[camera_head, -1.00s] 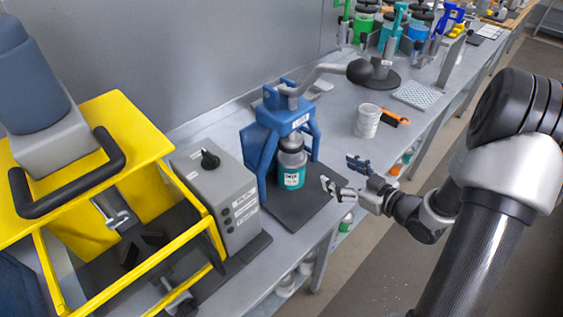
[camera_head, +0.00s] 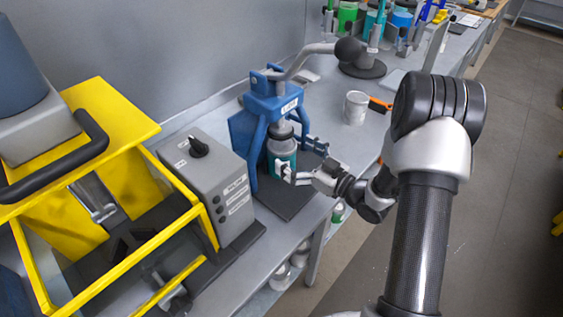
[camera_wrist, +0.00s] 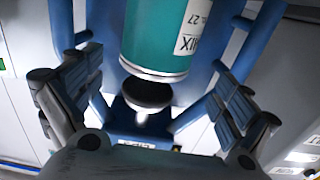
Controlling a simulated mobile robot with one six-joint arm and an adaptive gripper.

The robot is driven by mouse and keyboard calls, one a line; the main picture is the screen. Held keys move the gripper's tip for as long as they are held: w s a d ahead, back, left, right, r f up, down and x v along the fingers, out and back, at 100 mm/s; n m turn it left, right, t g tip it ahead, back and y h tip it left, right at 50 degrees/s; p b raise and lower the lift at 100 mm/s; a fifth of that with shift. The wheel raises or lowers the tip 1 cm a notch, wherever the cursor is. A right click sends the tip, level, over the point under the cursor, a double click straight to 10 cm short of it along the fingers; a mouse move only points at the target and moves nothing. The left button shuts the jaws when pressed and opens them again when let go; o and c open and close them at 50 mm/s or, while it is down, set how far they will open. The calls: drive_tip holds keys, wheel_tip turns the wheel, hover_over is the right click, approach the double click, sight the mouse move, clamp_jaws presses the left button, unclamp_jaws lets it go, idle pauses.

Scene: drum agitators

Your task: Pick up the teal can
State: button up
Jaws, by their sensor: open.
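The teal can (camera_head: 282,152) stands upright inside a blue press frame (camera_head: 268,92), with a pale label on its side and a dark round pad above it. My gripper (camera_head: 298,158) is open at the can's right side, its fingers spread around the can's near and far sides. In the wrist view the can (camera_wrist: 158,38) lies ahead between the two open fingers of my gripper (camera_wrist: 150,108), with space on both sides. The dark pad (camera_wrist: 146,92) shows close to the can's end; I cannot tell whether they touch.
A grey control box (camera_head: 207,190) and a yellow-framed machine (camera_head: 125,130) stand left of the press. The press lever with a black ball (camera_head: 350,50) reaches right above it. A white cup (camera_head: 356,107) and an orange-handled tool (camera_head: 380,104) lie behind to the right.

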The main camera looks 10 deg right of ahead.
sight(281, 143)
drive_tip(key=shift+d+b+x, duration=0.25)
drive_tip(key=shift+b+x, duration=0.6)
drive_tip(key=shift+x, duration=1.9)
drive_tip(key=shift+w+f, duration=0.1)
drive_tip(key=shift+w, duration=0.05)
drive_tip(key=shift+c, duration=0.2)
drive_tip(key=c, duration=2.1)
